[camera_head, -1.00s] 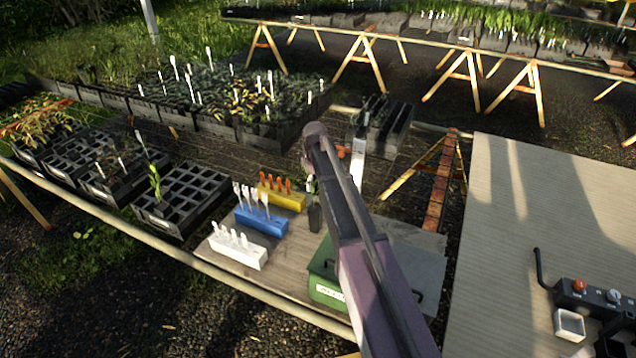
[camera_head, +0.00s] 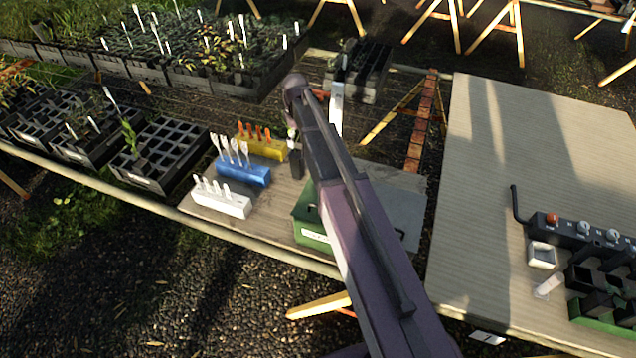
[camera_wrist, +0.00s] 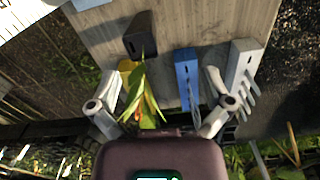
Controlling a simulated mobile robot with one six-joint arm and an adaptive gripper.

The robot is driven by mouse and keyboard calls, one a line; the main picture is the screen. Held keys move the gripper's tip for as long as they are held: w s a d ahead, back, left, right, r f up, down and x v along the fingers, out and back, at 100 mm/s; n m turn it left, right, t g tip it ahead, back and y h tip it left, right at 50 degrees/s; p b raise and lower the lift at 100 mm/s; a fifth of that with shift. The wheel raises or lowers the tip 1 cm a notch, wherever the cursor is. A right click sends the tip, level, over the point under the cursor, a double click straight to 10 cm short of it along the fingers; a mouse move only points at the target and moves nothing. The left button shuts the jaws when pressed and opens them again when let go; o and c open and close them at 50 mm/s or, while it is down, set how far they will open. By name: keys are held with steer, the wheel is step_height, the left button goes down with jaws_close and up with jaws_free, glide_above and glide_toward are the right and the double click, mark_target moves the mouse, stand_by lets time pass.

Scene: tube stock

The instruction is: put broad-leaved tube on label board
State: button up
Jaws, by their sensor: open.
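A dark tube (camera_head: 296,163) stands upright on a wooden board (camera_head: 268,202), at the right end of the yellow block (camera_head: 262,147). Its green plant is partly hidden in the head view. In the wrist view, which looks upside down, the dark tube (camera_wrist: 140,36) has long broad green leaves (camera_wrist: 150,92) that reach down the picture between the fingers. My gripper (camera_wrist: 160,112) is open, with one finger on each side of the leaves; the fingers look clear of the tube body.
Blue (camera_head: 243,173) and white (camera_head: 222,203) blocks with upright labels stand on the board. A green box (camera_head: 312,232) is partly behind my arm. Black cell trays (camera_head: 165,155), one with a leafy plant, lie to the left. A large pale tabletop (camera_head: 500,180) at the right is mostly clear.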

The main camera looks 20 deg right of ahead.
steer(key=s+m, duration=0.3)
steer(key=s, duration=0.5)
steer(key=s+m, duration=0.3)
steer(key=s, duration=0.5)
steer(key=s+m, duration=0.3)
steer(key=s, duration=0.5)
steer(key=shift+s+d, duration=0.2)
steer(key=shift+d, duration=0.15)
